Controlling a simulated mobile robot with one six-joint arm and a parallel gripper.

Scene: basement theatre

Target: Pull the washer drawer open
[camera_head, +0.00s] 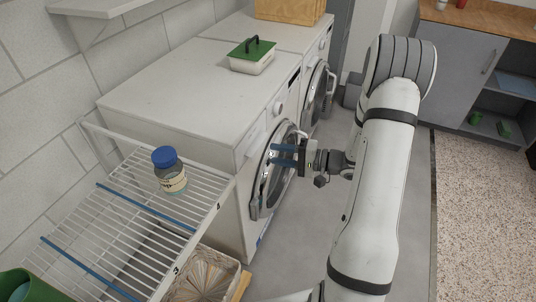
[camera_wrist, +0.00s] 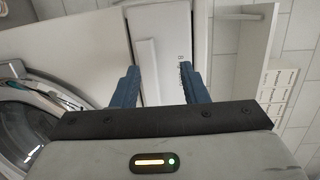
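The near white washer (camera_head: 180,95) stands against the wall with its round door (camera_head: 272,172) shut. Its drawer (camera_head: 252,143) is a pale panel at the upper left of the front face and looks shut. In the wrist view the drawer front (camera_wrist: 150,62) shows as a white panel between my fingers. My gripper (camera_head: 272,154) has blue fingers spread apart in front of the washer's face, near the drawer and the upper door. In the wrist view my gripper (camera_wrist: 160,72) is open with nothing held. I cannot tell whether a fingertip touches the panel.
A wire rack (camera_head: 120,225) with a blue-capped jar (camera_head: 170,172) stands left of the washer. A wicker basket (camera_head: 203,275) sits below. A second machine (camera_head: 318,90) adjoins behind. A green-lidded box (camera_head: 252,58) sits on top. Grey floor is clear in front.

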